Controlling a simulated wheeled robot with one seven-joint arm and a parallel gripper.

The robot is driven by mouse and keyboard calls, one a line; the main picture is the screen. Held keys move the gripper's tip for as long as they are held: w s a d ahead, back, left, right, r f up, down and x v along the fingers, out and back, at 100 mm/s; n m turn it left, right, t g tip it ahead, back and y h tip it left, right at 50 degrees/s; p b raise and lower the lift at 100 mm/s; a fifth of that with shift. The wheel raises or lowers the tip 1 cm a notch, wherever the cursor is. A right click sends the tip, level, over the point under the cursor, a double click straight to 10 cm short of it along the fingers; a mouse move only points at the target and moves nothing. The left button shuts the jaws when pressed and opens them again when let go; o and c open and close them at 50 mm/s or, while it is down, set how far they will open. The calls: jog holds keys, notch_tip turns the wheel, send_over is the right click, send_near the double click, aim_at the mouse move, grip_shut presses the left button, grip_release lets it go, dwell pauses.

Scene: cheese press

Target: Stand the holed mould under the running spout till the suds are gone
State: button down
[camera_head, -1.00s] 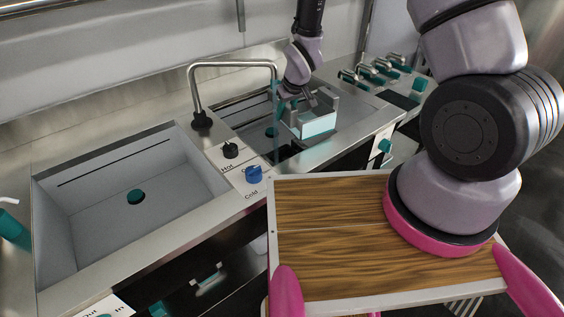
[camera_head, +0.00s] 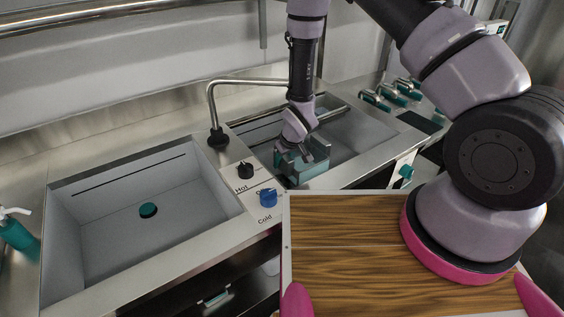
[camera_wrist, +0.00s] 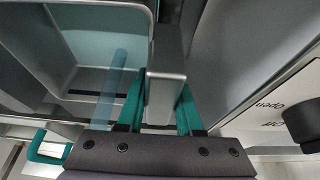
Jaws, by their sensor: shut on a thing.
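My gripper (camera_head: 297,147) is over the right basin, its teal fingers shut on an upright grey tab of the mould (camera_head: 314,168). The wrist view shows my fingers (camera_wrist: 162,100) on either side of the tab, with the mould's open side (camera_wrist: 105,22) at upper left. The spout (camera_head: 250,83) reaches over from the left. A translucent blue water stream (camera_wrist: 111,85) runs close to the mould; I cannot tell whether it hits it. Suds and holes are not discernible.
The left basin (camera_head: 110,242) is empty apart from its teal drain plug (camera_head: 148,210). A black hot knob (camera_head: 245,170) and blue cold knob (camera_head: 268,197) stand between the basins. A teal soap bottle (camera_head: 17,232) is at far left. Several teal-handled fittings (camera_head: 393,92) stand behind right.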

jog(key=shift+f, duration=0.15)
jog(key=shift+f, duration=0.1)
jog(key=c, duration=0.6)
grip_release()
jog(key=shift+o, duration=0.2)
